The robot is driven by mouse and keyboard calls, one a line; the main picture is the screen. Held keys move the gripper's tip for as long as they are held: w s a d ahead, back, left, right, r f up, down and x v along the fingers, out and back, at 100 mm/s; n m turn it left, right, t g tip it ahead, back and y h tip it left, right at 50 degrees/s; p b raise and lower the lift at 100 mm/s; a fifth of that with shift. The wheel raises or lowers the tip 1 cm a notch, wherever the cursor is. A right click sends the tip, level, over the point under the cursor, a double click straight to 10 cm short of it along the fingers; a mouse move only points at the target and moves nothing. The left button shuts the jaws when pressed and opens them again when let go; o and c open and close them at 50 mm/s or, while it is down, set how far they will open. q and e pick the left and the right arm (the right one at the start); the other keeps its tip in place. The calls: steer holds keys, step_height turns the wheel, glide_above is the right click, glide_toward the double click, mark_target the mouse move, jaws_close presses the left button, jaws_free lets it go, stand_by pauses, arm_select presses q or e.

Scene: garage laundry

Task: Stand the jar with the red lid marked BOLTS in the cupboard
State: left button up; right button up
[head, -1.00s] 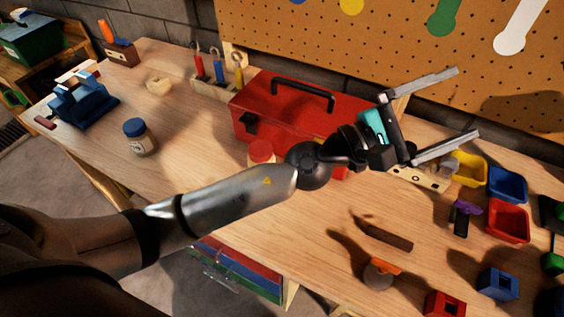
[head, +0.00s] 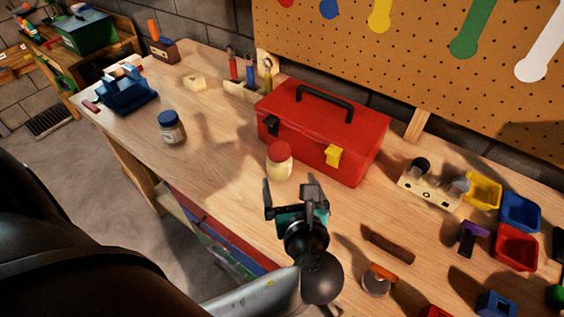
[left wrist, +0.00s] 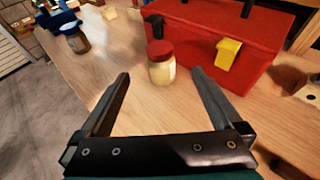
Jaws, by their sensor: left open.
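The jar with the red lid (head: 279,163) stands upright on the workbench, just in front of the red toolbox. It also shows in the left wrist view (left wrist: 161,68), beyond and between my fingertips; its marking cannot be read. My left gripper (head: 291,186) is open and empty, pointing at the jar from the near side, with a gap between. In the left wrist view its two fingers (left wrist: 160,78) are spread wide. A jar with a blue lid (head: 172,128) stands farther left on the bench. No cupboard can be made out for certain. My right gripper is not in view.
The red toolbox (head: 325,130) stands right behind the jar. A blue vise (head: 128,92) is at the far left. Coloured bins (head: 516,247), a brown-handled tool (head: 388,243) and blocks lie at the right. The bench (head: 215,165) left of the jar is clear.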

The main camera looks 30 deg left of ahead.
mark_target(280, 152)
arm_select(q)
steer(key=b+x, duration=0.2)
steer(key=x, duration=1.3)
steer(key=shift+a, duration=0.15)
jaws_close()
stand_by(0.4)
